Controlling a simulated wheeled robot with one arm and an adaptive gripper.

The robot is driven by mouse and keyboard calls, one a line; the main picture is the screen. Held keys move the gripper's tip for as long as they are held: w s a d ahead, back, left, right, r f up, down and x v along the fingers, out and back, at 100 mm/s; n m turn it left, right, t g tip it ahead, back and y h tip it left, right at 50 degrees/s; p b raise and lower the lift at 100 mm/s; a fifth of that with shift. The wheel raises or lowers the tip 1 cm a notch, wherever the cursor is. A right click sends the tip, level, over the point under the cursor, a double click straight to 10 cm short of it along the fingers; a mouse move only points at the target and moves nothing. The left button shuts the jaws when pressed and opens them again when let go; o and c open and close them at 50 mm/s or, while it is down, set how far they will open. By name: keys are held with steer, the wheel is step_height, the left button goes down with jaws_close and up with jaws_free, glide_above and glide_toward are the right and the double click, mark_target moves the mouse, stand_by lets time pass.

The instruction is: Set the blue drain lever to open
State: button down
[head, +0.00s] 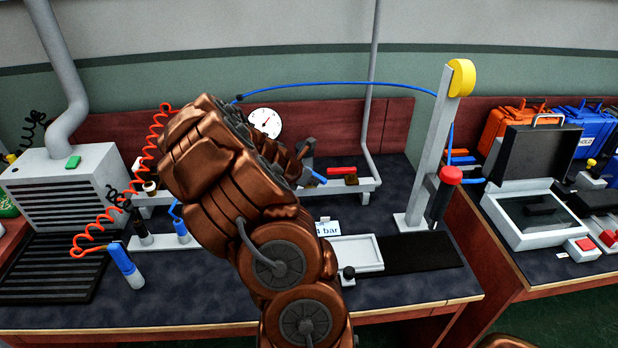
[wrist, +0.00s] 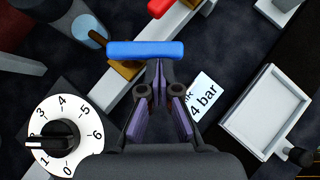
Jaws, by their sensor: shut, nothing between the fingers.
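The blue drain lever (wrist: 145,50) is a blue bar over a brass-coloured valve body (wrist: 124,70) on a pale rail (wrist: 103,92). In the wrist view it lies at an angle across the rail. In the head view only part of the blue lever (head: 317,177) shows beside my arm. My gripper (wrist: 159,70) is shut and empty. Its fingertips appear right at the lever's near edge, right of its middle; I cannot tell whether they touch it. In the head view my arm hides much of the area around the lever.
A red lever (head: 342,170) sits farther right on the rail. A numbered dial (wrist: 67,140), a "4 bar" card (wrist: 202,95) and a white tray (wrist: 262,112) lie nearby. A grey post (head: 430,150) stands right. A coiled red hose (head: 152,150) hangs left.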

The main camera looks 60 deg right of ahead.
steer(key=shift+s+d+n+t+p, duration=0.3)
steer(key=shift+s+d+n+t, duration=0.1)
steer(key=shift+n, duration=0.1)
steer(key=shift+s+d, duration=0.1)
stand_by(0.5)
steer(key=a+r+b, duration=0.1)
steer(key=a+r, duration=0.6)
steer(key=a, duration=0.4)
steer(key=shift+w, duration=0.2)
steer(key=shift+a, duration=0.1)
